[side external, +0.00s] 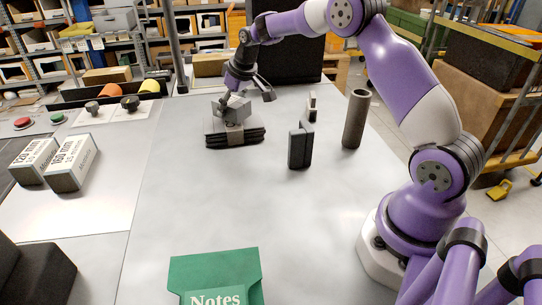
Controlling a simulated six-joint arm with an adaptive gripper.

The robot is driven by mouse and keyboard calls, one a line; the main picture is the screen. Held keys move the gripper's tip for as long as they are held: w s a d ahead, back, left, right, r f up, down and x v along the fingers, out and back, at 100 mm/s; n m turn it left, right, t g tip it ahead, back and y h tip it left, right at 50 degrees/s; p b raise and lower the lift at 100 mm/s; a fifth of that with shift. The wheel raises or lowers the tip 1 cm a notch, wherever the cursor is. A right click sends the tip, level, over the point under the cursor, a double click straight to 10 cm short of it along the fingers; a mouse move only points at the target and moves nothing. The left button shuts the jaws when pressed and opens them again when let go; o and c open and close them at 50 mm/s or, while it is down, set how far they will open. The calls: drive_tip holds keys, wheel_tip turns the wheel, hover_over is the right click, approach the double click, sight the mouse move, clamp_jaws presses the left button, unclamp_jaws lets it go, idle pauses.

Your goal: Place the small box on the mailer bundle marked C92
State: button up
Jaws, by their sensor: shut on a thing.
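A small grey box (233,108) is held in my gripper (240,97), which is shut on it. It is slightly tilted, right above a dark grey flat stack with a pale band, which looks like the mailer bundle (215,137). I cannot tell whether the box touches the stack's top. The gripper's fingers hide part of the box. No C92 mark is legible in this view.
A dark upright block (300,147), a small upright piece (312,106) and a grey tube (356,118) stand right of the stack. A green Notes box (215,272) is at the front. Two labelled long boxes (70,165) lie left. The middle table is clear.

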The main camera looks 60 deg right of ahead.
drive_tip(key=shift+f, duration=0.75)
drive_tip(key=o, duration=1.1)
drive_tip(key=shift+f, duration=0.15)
drive_tip(key=shift+o, duration=0.2)
drive_tip(key=s+a+v, duration=0.1)
drive_tip(key=a+v, duration=0.1)
drive_tip(key=v, duration=0.6)
drive_tip(key=s+a+f+v, duration=0.1)
drive_tip(key=a+v, duration=0.1)
drive_tip(key=v, duration=0.6)
drive_tip(key=s+a, duration=0.4)
drive_tip(key=s, duration=0.5)
drive_tip(key=s+a+f+t, duration=0.1)
drive_tip(key=s+a, duration=0.3)
drive_tip(key=s, duration=0.5)
drive_tip(key=shift+s+f, duration=0.2)
drive_tip(key=shift+s, duration=0.2)
